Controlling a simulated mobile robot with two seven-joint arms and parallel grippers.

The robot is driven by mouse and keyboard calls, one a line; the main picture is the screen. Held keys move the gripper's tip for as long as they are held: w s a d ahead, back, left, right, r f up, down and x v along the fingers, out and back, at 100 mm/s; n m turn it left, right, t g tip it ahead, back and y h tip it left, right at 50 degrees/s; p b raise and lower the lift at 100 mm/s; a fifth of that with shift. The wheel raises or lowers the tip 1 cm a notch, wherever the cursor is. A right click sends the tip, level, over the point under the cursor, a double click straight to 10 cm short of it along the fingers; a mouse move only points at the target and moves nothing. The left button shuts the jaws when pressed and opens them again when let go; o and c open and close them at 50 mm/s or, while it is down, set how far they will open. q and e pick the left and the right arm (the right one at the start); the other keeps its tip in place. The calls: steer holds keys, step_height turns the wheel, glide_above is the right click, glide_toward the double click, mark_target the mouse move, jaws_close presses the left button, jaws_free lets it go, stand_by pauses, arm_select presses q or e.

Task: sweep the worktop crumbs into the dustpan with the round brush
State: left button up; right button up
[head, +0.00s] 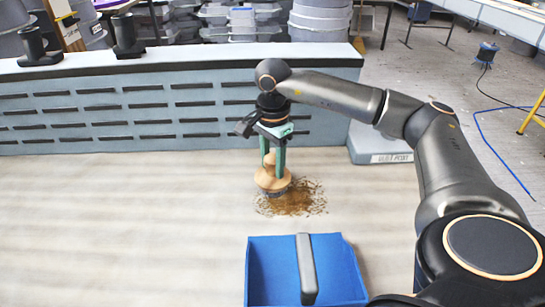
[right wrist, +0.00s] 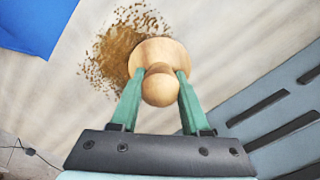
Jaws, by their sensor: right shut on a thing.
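The round brush (head: 272,179) is pale wood with a knob on top and dark bristles below. My right gripper (head: 274,160) is shut on its knob, and the brush stands upright at the far left part of the crumbs. The brown crumbs (head: 303,200) lie in a loose patch on the worktop (head: 130,215). In the right wrist view the brush (right wrist: 176,52) sits between the green fingers (right wrist: 158,88), with crumbs (right wrist: 118,52) beside and partly under it. The blue dustpan (head: 270,270) lies nearer me, its grey handle (head: 306,268) pointing towards me. My left gripper is out of view.
A slotted grey-blue panel (head: 150,110) stands along the worktop's far edge, behind the brush. A grey labelled box (head: 380,143) is right of it. The worktop left of the crumbs is clear. A blue cable (head: 500,155) lies on the floor at right.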

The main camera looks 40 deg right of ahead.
steer(key=shift+s+a+f, duration=0.15)
steer(key=shift+s+a, duration=0.55)
steer(key=shift+s, duration=0.15)
steer(key=shift+s+a+f, duration=0.15)
steer(key=shift+s+a, duration=0.55)
steer(key=shift+s, duration=0.15)
steer(key=shift+s+a, duration=0.75)
steer(key=shift+s, duration=0.15)
steer(key=shift+s+a, duration=0.7)
steer(key=shift+s, duration=0.2)
steer(key=shift+r, duration=0.15)
step_height(320, 180, up, 7)
steer(key=p, duration=0.4)
steer(key=shift+w, duration=0.2)
steer(key=shift+d+r, duration=0.1)
steer(key=shift+r, duration=0.05)
